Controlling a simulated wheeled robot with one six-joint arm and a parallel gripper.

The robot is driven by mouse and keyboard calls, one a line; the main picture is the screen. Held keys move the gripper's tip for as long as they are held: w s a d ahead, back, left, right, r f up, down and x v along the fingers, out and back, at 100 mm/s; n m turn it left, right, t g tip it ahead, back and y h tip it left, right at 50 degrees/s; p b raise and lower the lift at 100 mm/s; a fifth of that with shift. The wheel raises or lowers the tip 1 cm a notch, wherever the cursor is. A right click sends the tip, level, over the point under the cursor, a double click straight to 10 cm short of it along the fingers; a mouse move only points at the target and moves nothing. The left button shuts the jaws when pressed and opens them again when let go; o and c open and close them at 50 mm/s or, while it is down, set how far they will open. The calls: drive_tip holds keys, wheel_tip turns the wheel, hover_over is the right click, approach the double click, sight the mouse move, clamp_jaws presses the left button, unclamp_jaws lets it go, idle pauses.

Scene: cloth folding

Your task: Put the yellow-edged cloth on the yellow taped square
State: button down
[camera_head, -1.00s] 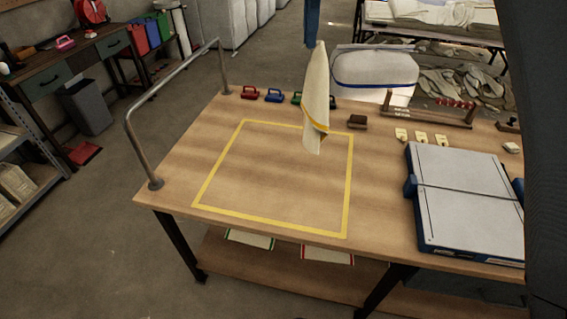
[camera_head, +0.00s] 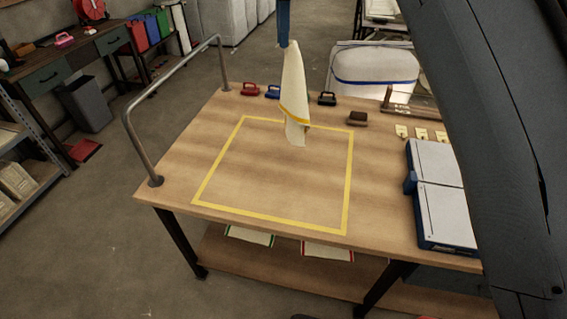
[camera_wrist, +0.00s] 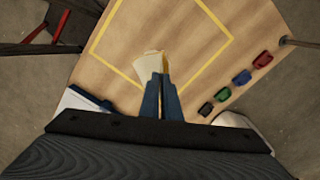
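The yellow-edged cloth (camera_head: 294,95) is cream with a yellow band near its lower end. It hangs from my gripper (camera_head: 284,44), whose blue fingers are shut on its top. The cloth hangs above the back part of the yellow taped square (camera_head: 349,190) on the wooden table (camera_head: 165,190). In the wrist view the blue fingertips of my gripper (camera_wrist: 160,78) are together on the cloth (camera_wrist: 148,65). The cloth overlaps the tape's edge there. I cannot tell whether its lower tip touches the table.
Several coloured clamp-like tools, one red (camera_head: 250,89), line the table's back edge. A blue-and-white folding board (camera_head: 445,200) stands to the right. A metal rail (camera_head: 165,80) bounds the left side. The square's surface is clear.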

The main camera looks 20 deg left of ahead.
idle(0.4)
drive_tip(key=s+a+f+n, duration=0.1)
drive_tip(key=s+a+n, duration=0.3)
drive_tip(key=s+a, duration=0.5)
drive_tip(key=s+a+n, duration=0.4)
drive_tip(key=s+a, duration=0.1)
drive_tip(key=a, duration=0.8)
drive_tip(key=w+d+f, duration=0.8)
drive_tip(key=d+f, duration=0.5)
drive_tip(key=w+d+f, duration=0.8)
drive_tip(key=d+f, duration=0.5)
drive_tip(key=f, duration=0.1)
drive_tip(key=w+d+f, duration=0.9)
drive_tip(key=d+f, duration=0.4)
drive_tip(key=f, duration=0.1)
drive_tip(key=shift+d+f, duration=0.25)
drive_tip(key=shift+d, duration=0.1)
drive_tip(key=c, duration=1.6)
unclamp_jaws()
drive_tip(key=shift+o, duration=0.2)
